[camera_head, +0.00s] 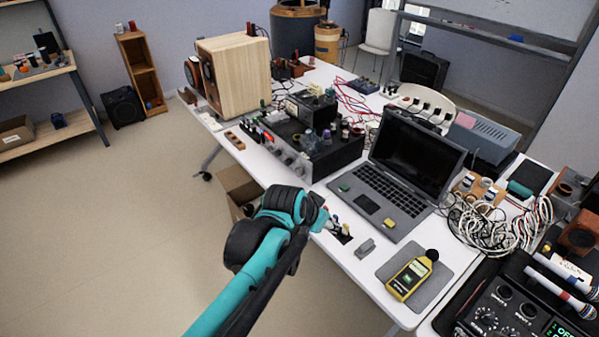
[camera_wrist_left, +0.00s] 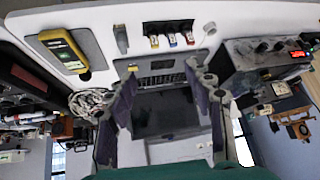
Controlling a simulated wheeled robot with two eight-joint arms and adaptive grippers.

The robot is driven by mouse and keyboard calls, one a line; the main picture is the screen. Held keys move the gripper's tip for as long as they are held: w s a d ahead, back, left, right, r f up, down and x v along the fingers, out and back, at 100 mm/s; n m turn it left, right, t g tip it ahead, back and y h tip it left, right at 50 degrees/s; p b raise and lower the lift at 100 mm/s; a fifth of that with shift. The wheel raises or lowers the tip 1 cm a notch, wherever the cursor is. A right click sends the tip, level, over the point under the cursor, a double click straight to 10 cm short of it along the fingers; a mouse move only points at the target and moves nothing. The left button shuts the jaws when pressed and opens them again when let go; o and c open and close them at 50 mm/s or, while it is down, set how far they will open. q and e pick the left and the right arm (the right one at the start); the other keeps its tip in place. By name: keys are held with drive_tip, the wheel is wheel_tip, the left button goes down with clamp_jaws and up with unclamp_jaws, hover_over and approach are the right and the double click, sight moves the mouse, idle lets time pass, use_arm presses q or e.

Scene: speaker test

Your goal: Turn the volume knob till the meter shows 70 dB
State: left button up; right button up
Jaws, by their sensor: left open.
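I cannot tell which knob is the volume knob. The yellow sound meter (camera_head: 408,278) lies on a grey mat at the near table edge and also shows in the left wrist view (camera_wrist_left: 62,48). Its reading is too small to tell. My left gripper (camera_wrist_left: 160,72) is open and empty near the table's front edge, between amplifier and meter, touching neither knob. My right gripper is out of view.
An open laptop (camera_head: 405,165) stands right of the amplifier. Coloured plugs (camera_wrist_left: 168,38) and a small grey block (camera_head: 365,247) lie near the front edge. A wooden speaker (camera_head: 235,75) stands at the back left; tangled white cables (camera_head: 495,220) are at right.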

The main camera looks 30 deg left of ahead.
use_arm(q)
drive_tip(key=w+a+m, duration=0.1)
drive_tip(key=w+a, duration=0.4)
drive_tip(key=w, duration=0.2)
drive_tip(key=m+t+p, duration=0.2)
drive_tip(key=m+p, duration=0.1)
approach(297, 172)
drive_tip(key=x, duration=0.2)
drive_tip(key=b+x, duration=0.2)
drive_tip(key=x, duration=0.4)
drive_tip(key=shift+s+d+f, duration=0.1)
drive_tip(key=shift+w+f, duration=0.3)
drive_tip(key=shift+w, duration=0.15)
